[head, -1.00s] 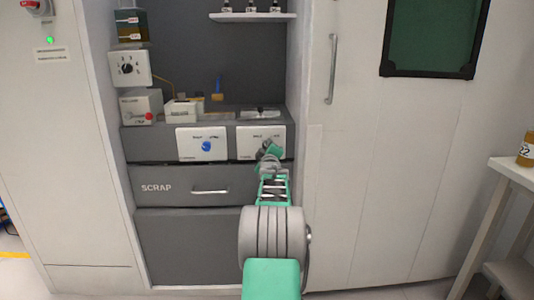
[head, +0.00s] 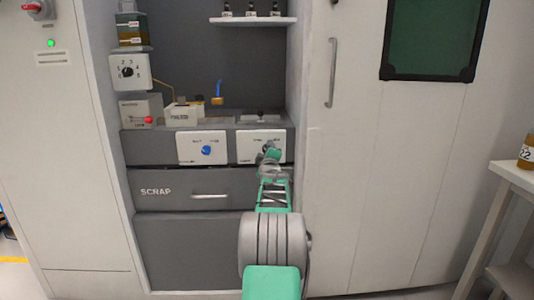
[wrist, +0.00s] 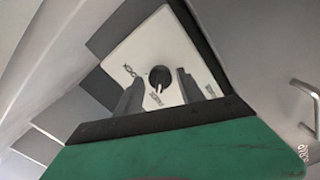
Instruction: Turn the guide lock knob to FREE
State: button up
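The guide lock knob (wrist: 159,77) is a round black knob with a pale pointer, on a white panel (wrist: 135,50). The panel lettering is tilted and partly legible; the left word looks like LOCK. In the wrist view the pointer aims down, toward the gripper side. My gripper (wrist: 161,90) is open, with one dark finger on each side of the knob in the picture. I cannot tell whether the fingers touch it. In the head view my gripper (head: 270,154) is in front of the right white panel (head: 246,147) and hides much of the knob.
A second white panel with a blue knob (head: 206,150) is just left. Below is the SCRAP drawer (head: 165,191) with a bar handle. A grey box with a red knob (head: 148,119) and a numbered dial (head: 127,72) are upper left. A tall white door (head: 385,170) stands right.

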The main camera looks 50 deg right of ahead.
jog(key=shift+o, duration=0.6)
jog(key=p+v, duration=0.1)
jog(key=v, duration=0.7)
jog(key=shift+p, duration=0.3)
